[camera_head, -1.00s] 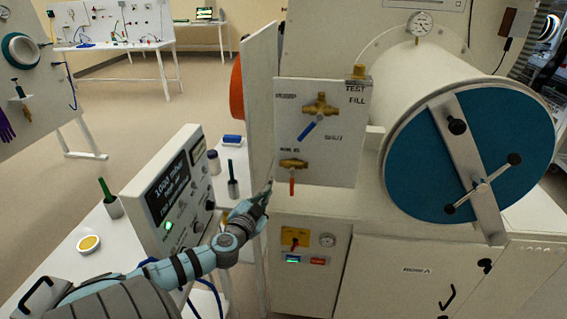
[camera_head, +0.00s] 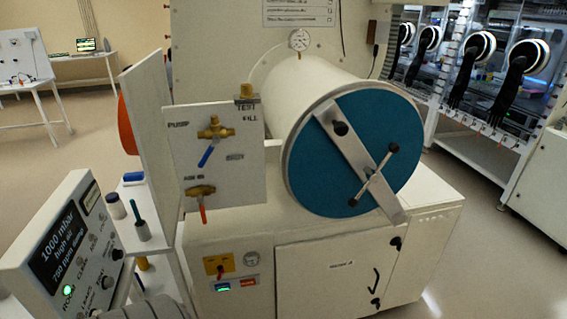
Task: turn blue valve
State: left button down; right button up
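The blue valve has a brass body and a blue lever (camera_head: 207,157), mounted high on a white panel (camera_head: 245,180) left of the large cylinder. Its lever slants down and to the left. Below it, a second brass valve has a red-orange lever (camera_head: 203,214) that hangs nearly straight down. Neither of my grippers is in view. Only a grey part of my arm shows at the bottom left edge, and nothing touches the valves.
The cylinder's blue round door (camera_head: 335,165) with a cross bar sticks out right of the panel. A white display console (camera_head: 65,245) stands at the lower left. A small shelf with bottles (camera_head: 116,206) is beside the panel. Open floor lies to the right.

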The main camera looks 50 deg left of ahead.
aim_at(216, 139)
jog(key=z, duration=0.3)
jog(key=i, duration=0.75)
jog(key=u, duration=1.75)
